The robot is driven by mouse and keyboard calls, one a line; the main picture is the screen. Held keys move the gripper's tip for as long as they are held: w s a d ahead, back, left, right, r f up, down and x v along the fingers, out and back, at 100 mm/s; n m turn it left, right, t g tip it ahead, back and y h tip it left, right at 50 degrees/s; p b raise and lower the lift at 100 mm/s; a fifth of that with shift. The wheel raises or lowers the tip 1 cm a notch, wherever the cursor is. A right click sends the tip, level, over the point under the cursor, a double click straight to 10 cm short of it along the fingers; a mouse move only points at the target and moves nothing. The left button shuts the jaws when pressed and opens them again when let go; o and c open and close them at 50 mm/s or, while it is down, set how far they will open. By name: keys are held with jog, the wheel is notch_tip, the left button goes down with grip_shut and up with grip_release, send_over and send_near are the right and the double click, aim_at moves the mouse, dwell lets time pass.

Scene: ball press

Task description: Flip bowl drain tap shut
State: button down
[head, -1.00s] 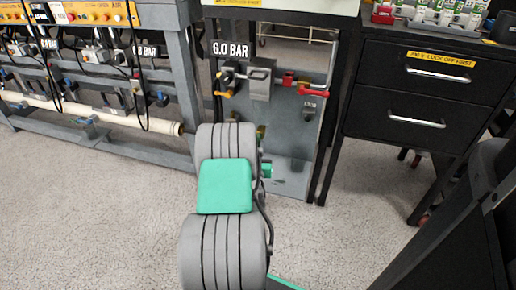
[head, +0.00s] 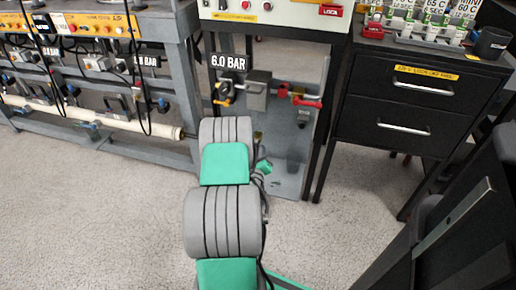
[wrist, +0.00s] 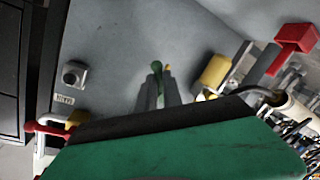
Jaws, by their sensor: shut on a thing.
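Whether the tap stands open or shut cannot be told.
A red lever (head: 307,101) and a yellow-handled valve (head: 222,98) sit above on the panel frame. A black drawer cabinet (head: 400,105) stands right; carpet is clear at left.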

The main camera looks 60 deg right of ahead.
jog(key=n+g, duration=0.1)
jog(key=n, duration=0.1)
jog(key=r+n+g+p, duration=0.1)
jog(key=n, duration=0.2)
jog(key=r+n+p, duration=0.1)
jog(key=n, duration=0.2)
jog(key=shift+s+r+g, duration=0.25)
jog(key=shift+s+g, duration=0.1)
jog(key=shift+g, duration=0.05)
jog(key=shift+n, duration=0.3)
jog(key=c, duration=1.5)
grip_release()
jog(key=v, duration=0.7)
jog(key=shift+s+a+r+p, duration=0.1)
jog(key=shift+a+r+p, duration=0.05)
jog(key=shift+a+p, duration=0.2)
